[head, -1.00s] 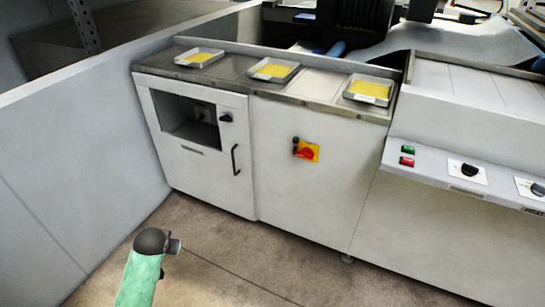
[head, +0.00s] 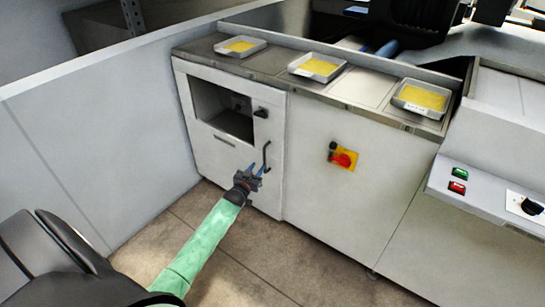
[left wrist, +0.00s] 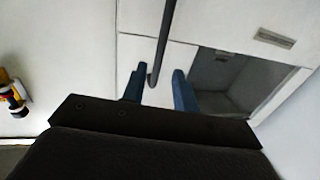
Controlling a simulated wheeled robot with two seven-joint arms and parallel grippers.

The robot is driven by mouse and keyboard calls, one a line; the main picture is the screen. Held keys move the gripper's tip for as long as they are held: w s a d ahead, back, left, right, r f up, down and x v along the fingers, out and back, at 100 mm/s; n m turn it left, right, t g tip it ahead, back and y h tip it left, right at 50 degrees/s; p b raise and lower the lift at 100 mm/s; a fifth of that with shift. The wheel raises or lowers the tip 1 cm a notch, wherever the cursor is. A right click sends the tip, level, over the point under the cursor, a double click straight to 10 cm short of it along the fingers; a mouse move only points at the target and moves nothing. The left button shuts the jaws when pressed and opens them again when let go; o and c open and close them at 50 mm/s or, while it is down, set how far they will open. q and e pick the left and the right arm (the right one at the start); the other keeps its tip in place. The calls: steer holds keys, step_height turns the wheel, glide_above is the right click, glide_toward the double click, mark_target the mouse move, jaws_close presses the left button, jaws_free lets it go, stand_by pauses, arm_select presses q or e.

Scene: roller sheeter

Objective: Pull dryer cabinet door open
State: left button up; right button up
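The white dryer cabinet door (head: 222,148) is at the left of the machine front in the head view and looks shut and flush. It has a dark square opening (head: 222,108) and a black vertical bar handle (head: 266,158) near its right edge. My left gripper (head: 257,170) is at the lower part of this handle. In the left wrist view the two blue fingers (left wrist: 160,70) are apart, with the handle bar (left wrist: 165,35) running between them. A gap shows beside the bar, so the fingers do not look closed on it. My right gripper is not in view.
A black knob (head: 261,113) sits above the handle. A red and yellow switch (head: 343,158) is on the panel to the right. Trays with yellow contents (head: 318,67) stand on the counter. A grey wall (head: 90,150) bounds the left; the floor (head: 250,262) in front is clear.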

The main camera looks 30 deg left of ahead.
mark_target(264, 158)
arm_select(q)
steer(key=shift+w+r, duration=0.25)
steer(key=shift+w, duration=0.4)
steer(key=w, duration=0.5)
steer(key=shift+a+p, duration=0.3)
steer(key=shift+a, duration=0.05)
steer(key=shift+w+a, duration=0.1)
steer(key=shift+w, duration=0.65)
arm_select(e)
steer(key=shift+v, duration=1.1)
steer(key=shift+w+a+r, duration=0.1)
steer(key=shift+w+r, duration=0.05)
arm_select(q)
jaws_close()
